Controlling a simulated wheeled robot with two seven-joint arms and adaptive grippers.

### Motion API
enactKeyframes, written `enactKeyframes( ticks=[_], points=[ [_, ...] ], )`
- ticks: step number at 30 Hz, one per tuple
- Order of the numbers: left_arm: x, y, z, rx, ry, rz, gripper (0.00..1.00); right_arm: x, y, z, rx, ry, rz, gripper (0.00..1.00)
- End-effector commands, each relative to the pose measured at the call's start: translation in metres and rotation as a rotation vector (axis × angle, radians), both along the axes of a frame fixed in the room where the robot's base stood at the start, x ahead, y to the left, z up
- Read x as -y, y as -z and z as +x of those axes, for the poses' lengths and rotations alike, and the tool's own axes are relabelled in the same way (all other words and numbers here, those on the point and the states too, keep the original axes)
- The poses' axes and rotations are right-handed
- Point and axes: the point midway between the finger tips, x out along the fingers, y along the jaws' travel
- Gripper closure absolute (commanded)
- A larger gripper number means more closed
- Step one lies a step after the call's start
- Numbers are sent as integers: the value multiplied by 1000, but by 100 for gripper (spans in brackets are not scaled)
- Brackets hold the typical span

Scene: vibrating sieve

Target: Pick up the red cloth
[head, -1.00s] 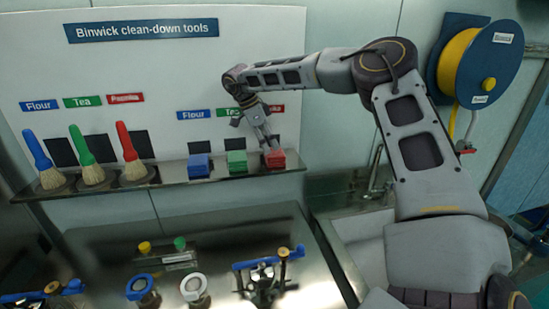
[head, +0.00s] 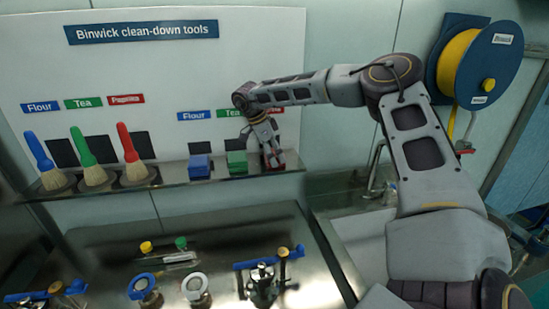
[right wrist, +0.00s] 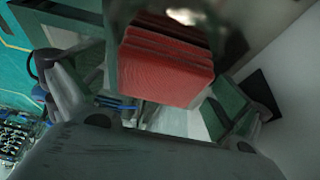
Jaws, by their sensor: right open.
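The red cloth (right wrist: 166,68) is a folded, layered block on the right end of the shelf; in the head view only slivers of red show around my right gripper (head: 273,155). My right gripper is open and down at the cloth. In the right wrist view its fingers stand to the left and right of the cloth; I cannot tell whether they touch it. My left gripper is not in view.
A green cloth (head: 237,163) and a blue cloth (head: 199,166) sit to the left on the same shelf (head: 173,181). Several brushes, including a red one (head: 128,144), stand further left. A white label board (head: 210,70) rises behind. A hose reel (head: 470,62) hangs at right.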

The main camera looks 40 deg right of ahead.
Motion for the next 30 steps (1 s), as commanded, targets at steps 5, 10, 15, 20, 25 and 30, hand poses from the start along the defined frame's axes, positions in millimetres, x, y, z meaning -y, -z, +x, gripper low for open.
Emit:
enactKeyframes(
  ticks=[5,10,15,20,25,30],
  points=[
    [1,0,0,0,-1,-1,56,0,0,0,0,0,0,0],
    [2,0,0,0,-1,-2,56,0,0,0,0,0,-1,4],
    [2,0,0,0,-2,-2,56,0,0,0,0,0,-1,26],
    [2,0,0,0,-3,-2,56,0,0,0,0,0,-1,46],
    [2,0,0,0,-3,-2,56,0,0,0,0,0,-1,49],
    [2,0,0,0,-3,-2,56,0,-2,0,0,0,-1,49]
  ],
)
